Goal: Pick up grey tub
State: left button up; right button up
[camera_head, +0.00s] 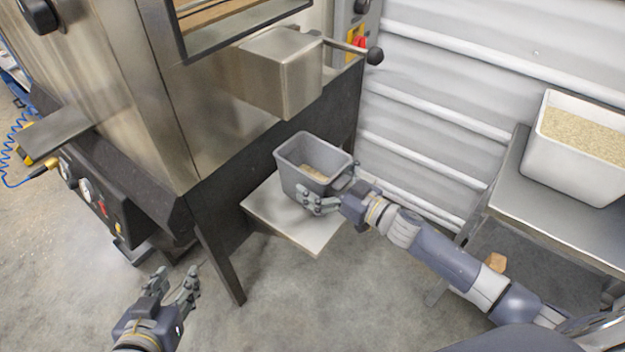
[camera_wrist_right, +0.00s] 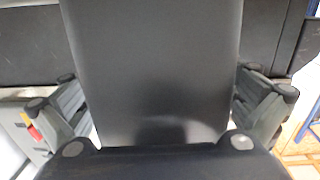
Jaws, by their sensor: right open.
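The grey tub (camera_head: 298,182) stands upright on a small pale shelf (camera_head: 318,238) below the hopper spout, with a little beige material in its bottom. My right gripper (camera_head: 328,196) is at the tub's near right side, open, with its fingers close around that side. In the right wrist view the tub's dark grey wall (camera_wrist_right: 155,75) fills the middle, between the open fingers (camera_wrist_right: 160,110). Whether the fingers touch the tub I cannot tell. My left gripper (camera_head: 177,281) is open and empty, low over the floor at the lower left.
The steel hopper machine (camera_head: 190,110) with its spout box (camera_head: 282,75) rises behind and above the tub. A lever with a black knob (camera_head: 375,55) sticks out above right. A white bin of grain (camera_head: 570,165) stands on a steel table (camera_head: 535,205) at the right.

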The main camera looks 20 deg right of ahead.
aim_at(324, 186)
jog(key=shift+w+a, duration=0.1)
jog(key=shift+w, duration=0.05)
jog(key=c, duration=1.5)
pick_arm(q)
jog(key=shift+w+r, duration=0.15)
pick_arm(e)
jog(key=shift+o, duration=0.2)
jog(key=shift+r, duration=0.15)
